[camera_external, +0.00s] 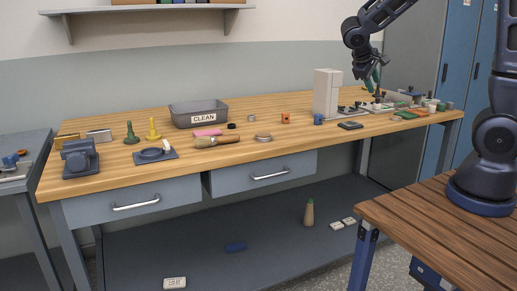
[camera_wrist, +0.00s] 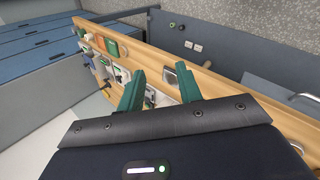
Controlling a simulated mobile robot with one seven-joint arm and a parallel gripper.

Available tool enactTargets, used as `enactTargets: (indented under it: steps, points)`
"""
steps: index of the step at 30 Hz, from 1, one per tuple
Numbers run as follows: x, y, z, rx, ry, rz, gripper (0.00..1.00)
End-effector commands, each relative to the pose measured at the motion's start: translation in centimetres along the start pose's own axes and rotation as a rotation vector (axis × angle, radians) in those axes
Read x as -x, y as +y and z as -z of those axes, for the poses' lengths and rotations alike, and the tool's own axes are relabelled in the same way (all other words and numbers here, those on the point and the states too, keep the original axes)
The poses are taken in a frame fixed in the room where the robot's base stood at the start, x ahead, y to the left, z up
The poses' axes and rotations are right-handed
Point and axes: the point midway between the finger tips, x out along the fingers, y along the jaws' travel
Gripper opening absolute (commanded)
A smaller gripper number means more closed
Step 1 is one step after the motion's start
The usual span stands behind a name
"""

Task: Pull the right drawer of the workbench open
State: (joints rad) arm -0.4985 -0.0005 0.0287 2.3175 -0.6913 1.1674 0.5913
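The right drawer (camera_external: 235,182) is a blue-grey front with a silver bar handle (camera_external: 270,175), under the wooden top of the workbench (camera_external: 290,143). It looks shut, or nearly so. A silver handle (camera_wrist: 303,98) also shows at the right edge of the wrist view, partly cut off. My gripper (camera_external: 376,82) is above the right part of the bench top, far to the right of the drawer handle and higher. In the wrist view its two green fingers (camera_wrist: 160,82) are spread with nothing held between them.
The left drawer (camera_external: 90,210) has a similar handle. Small items and a white upright box (camera_external: 326,92) stand on the bench beside my gripper. A slatted wooden table (camera_external: 440,225) stands at front right. The lower shelf (camera_external: 200,270) holds several small things.

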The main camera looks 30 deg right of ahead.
Motion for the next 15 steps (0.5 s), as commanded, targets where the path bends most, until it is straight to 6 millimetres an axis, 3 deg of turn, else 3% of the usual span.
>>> enactTargets:
  steps: [15]
  points:
    - [-0.3, -11.9, 8.9, 0.179, 0.124, -0.335, 0.35]
